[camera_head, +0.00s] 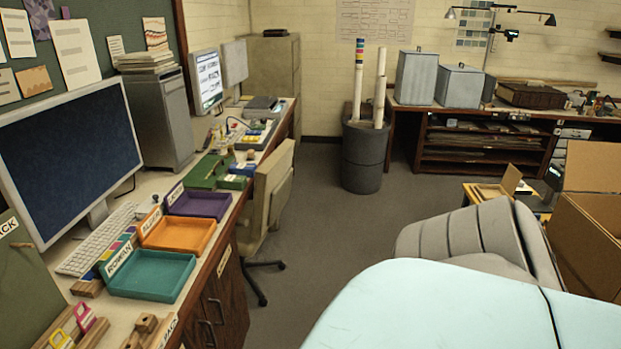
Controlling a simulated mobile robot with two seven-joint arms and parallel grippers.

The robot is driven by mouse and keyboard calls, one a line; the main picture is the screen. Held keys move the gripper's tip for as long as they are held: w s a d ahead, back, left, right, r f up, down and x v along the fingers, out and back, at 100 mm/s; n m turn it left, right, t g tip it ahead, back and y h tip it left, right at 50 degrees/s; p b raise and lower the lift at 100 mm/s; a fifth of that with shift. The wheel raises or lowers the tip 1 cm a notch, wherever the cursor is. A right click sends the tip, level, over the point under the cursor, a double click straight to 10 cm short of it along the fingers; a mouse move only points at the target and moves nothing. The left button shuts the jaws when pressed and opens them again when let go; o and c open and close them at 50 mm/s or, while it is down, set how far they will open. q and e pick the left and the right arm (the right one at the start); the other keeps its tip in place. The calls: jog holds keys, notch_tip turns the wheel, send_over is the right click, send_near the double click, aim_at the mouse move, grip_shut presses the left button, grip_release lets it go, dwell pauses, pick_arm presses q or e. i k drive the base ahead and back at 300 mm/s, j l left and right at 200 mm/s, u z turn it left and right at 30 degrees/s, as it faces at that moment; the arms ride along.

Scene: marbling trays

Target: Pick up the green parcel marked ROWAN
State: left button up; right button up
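A teal-green open tray (152,275) lies on the left desk, near its front edge. A white label reading ROWAN (118,261) stands along its left side, and the tray looks empty. A darker green box-like object (206,171) sits farther back on the same desk; I cannot make out a ROWAN mark on it. I cannot tell any object here to be a green parcel marked ROWAN.
An orange tray (180,235) and a purple tray (202,205) lie behind the teal one. A keyboard (97,238) and monitor (68,160) are to the left. A chair (270,198) stands against the desk. Cardboard boxes (585,245) are at right. Open floor (330,225) lies between.

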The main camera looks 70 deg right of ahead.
aim_at(232, 182)
jog(key=z, duration=1.6)
jog(key=i+l+u, duration=0.15)
jog(key=u, duration=0.3)
jog(key=i+l+u, duration=0.1)
jog(key=u, duration=0.35)
jog(key=l+u, duration=0.25)
jog(key=u, duration=0.15)
jog(key=i+l+u, duration=0.1)
jog(key=l+u, duration=0.15)
jog(key=l, duration=0.3)
jog(key=l+u, duration=0.3)
jog(key=l, duration=0.2)
jog(key=l+u, duration=0.2)
jog(key=l, duration=2.05)
